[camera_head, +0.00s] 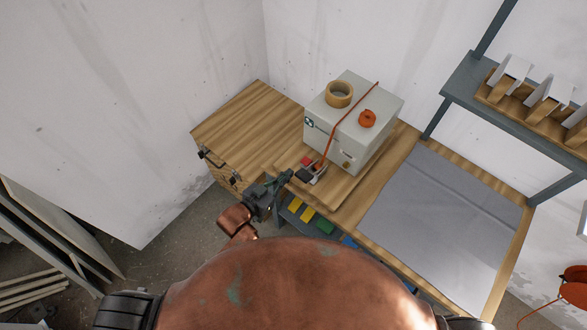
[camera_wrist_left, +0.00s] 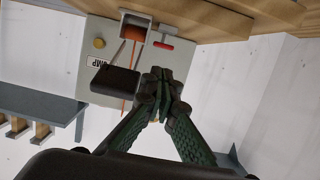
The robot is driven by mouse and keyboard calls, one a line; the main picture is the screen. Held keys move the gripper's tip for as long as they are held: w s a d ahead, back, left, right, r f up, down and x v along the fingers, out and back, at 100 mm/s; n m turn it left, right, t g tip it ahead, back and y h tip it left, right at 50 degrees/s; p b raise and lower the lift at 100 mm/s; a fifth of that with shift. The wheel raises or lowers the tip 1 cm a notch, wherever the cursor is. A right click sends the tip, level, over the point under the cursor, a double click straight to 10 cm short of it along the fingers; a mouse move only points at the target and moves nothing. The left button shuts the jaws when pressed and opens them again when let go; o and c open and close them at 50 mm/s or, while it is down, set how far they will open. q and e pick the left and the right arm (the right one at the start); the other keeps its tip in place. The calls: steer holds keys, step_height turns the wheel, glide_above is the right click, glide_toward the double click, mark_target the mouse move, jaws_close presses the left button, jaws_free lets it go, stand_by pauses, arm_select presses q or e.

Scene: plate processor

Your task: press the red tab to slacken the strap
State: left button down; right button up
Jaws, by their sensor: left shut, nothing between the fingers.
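A light grey box (camera_head: 350,120) stands on a wooden board, with a thin orange strap (camera_head: 348,122) running over its top and down its front. The red tab (camera_head: 306,160) sits low at the box's front, by the strap's lower end. In the left wrist view the red tab (camera_wrist_left: 163,43) lies on a pale mount just beyond my fingertips. My left gripper (camera_head: 287,176) is shut and empty, beside a black block (camera_head: 303,174). In the left wrist view its green fingers (camera_wrist_left: 164,82) meet, apart from the red tab. The black block partly hides the box's front label. My right gripper is not in view.
A tape roll (camera_head: 339,94) and an orange knob (camera_head: 367,119) sit on the box. A grey mat (camera_head: 440,215) covers the bench at right, mostly clear. A shelf (camera_head: 470,90) with wooden racks stands behind it. Yellow and green items lie below the bench edge.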

mark_target(302, 163)
arm_select(q)
steer(key=x, duration=0.9)
steer(key=shift+w, duration=0.1)
steer(key=shift+f, duration=0.1)
